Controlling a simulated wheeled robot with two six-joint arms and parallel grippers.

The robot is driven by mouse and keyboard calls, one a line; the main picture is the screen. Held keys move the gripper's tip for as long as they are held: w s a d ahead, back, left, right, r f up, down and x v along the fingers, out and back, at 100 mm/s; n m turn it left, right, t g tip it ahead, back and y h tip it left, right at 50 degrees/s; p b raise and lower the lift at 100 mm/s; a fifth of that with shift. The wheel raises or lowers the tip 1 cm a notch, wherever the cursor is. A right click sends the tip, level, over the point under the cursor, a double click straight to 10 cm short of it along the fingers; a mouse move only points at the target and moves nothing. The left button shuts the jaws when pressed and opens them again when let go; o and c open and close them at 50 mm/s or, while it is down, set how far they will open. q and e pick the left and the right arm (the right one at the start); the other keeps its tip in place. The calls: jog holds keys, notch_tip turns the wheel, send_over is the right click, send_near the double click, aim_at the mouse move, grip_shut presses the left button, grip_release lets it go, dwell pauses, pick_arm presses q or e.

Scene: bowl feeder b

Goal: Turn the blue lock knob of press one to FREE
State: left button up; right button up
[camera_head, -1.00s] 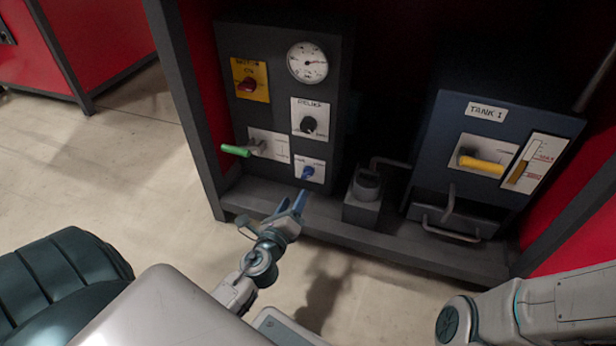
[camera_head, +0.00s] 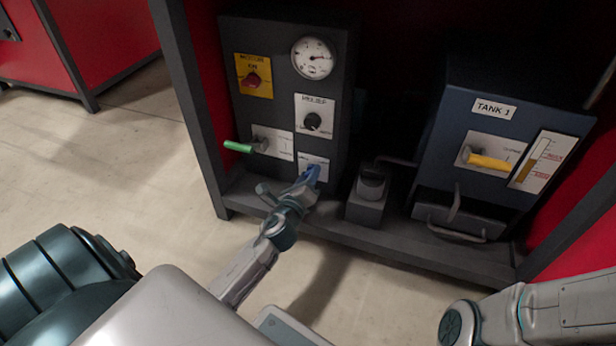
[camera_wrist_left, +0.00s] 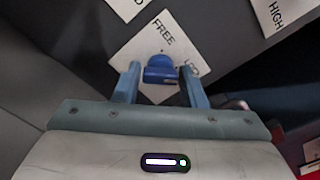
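The blue lock knob (camera_wrist_left: 160,70) sits on a white label plate (camera_wrist_left: 135,55) in the left wrist view. The plate reads FREE above the knob, with a partly hidden word at its right that looks like LOCK. My left gripper (camera_wrist_left: 158,82) is open, with one blue finger on each side of the knob and a gap showing on both sides. In the head view my left gripper (camera_head: 311,174) is at the knob's plate (camera_head: 313,161) at the bottom of the dark press panel and covers the knob. My right gripper is not in view.
Above on the panel are a black knob (camera_head: 313,121), a gauge (camera_head: 312,58) and a red switch on a yellow plate (camera_head: 254,77). A green lever (camera_head: 238,147) sticks out to the left. A small dark box (camera_head: 366,207) stands close at right, before the tank unit (camera_head: 490,130).

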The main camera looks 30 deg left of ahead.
pick_arm(q)
jog(key=c, duration=0.5)
jog(key=shift+n, duration=0.3)
jog(key=n, duration=0.3)
jog(key=shift+n+b, duration=0.3)
jog(key=n, duration=0.3)
jog(key=shift+f+n+b, duration=0.1)
jog(key=shift+n+b, duration=0.2)
jog(key=shift+b, duration=0.1)
jog(key=n+b, duration=0.1)
jog(key=n, duration=0.4)
jog(key=shift+n, duration=0.3)
jog(key=shift+n+b, duration=0.85)
jog(key=shift+n, duration=1.35)
